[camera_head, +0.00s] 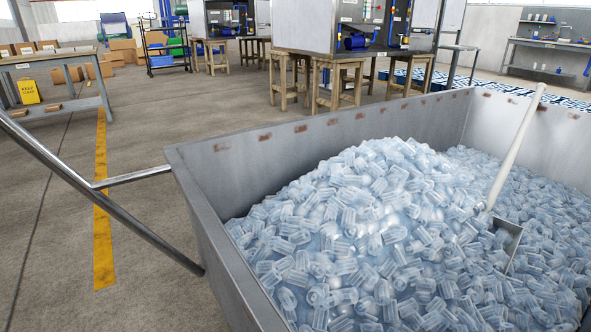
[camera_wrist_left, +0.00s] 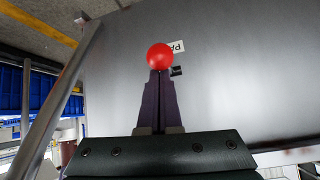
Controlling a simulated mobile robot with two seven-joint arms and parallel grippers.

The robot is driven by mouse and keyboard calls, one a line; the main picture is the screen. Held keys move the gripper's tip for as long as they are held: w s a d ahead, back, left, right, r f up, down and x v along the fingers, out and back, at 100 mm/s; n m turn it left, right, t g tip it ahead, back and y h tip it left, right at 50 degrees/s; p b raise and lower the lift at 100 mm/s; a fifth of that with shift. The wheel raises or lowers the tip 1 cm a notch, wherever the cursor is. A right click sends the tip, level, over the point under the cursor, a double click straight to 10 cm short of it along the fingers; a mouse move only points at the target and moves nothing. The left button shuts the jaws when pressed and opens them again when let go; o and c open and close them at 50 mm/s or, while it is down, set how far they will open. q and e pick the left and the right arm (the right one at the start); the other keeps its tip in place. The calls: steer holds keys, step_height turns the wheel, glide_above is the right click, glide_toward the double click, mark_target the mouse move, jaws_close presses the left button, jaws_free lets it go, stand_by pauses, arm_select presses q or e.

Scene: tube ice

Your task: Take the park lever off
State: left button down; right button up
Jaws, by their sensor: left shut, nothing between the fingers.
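The park lever shows as a red ball knob (camera_wrist_left: 160,57) in the left wrist view, in front of a grey metal wall. A white label (camera_wrist_left: 177,47) with partly hidden black letters is just to its right, and a small black part (camera_wrist_left: 176,71) is below the label. My left gripper (camera_wrist_left: 160,77) points at the knob with its dark fingers shut and empty. The fingertips are right at the knob's lower edge; I cannot tell whether they touch it. The rest of the lever is hidden. Neither gripper shows in the head view.
A steel cart (camera_head: 240,145) full of tube ice (camera_head: 370,225) fills the right of the head view, with a white-handled shovel (camera_head: 515,145) stuck in the ice. Its tubular handle (camera_head: 100,200) reaches left; a metal bar (camera_wrist_left: 60,90) also shows in the wrist view. Floor left is open.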

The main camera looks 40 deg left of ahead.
arm_select(q)
steer(key=s+a, duration=0.6)
steer(key=s, duration=0.5)
steer(key=shift+s+r, duration=0.2)
steer(key=shift+r, duration=0.1)
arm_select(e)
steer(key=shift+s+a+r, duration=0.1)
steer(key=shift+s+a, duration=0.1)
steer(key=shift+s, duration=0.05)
